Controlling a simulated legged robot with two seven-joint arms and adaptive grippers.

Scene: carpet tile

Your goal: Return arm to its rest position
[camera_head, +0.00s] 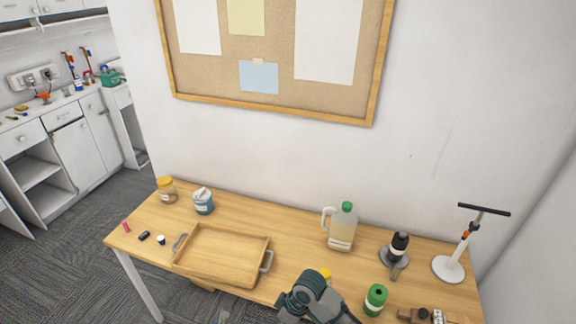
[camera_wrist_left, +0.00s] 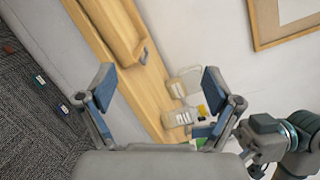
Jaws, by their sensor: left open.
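My left gripper (camera_wrist_left: 158,88) shows in the left wrist view with its two blue-padded fingers spread wide. Nothing is between them; the wooden table and wall show behind the gap. The left arm does not show in the head view. Part of another arm of mine, dark grey with a teal ring (camera_wrist_left: 288,134), is at the right of the left wrist view. A dark grey arm part (camera_head: 312,292) also shows at the bottom of the head view, over the table's front edge. I cannot make out the right gripper's fingertips.
The wooden table (camera_head: 232,218) holds a tray (camera_head: 225,256), a jug (camera_head: 343,228), a yellow-lidded jar (camera_head: 166,190), a blue tub (camera_head: 203,202), a green cylinder (camera_head: 375,299), a black-topped tool (camera_head: 397,250) and a white-based stand (camera_head: 448,269). A corkboard (camera_head: 275,92) hangs behind.

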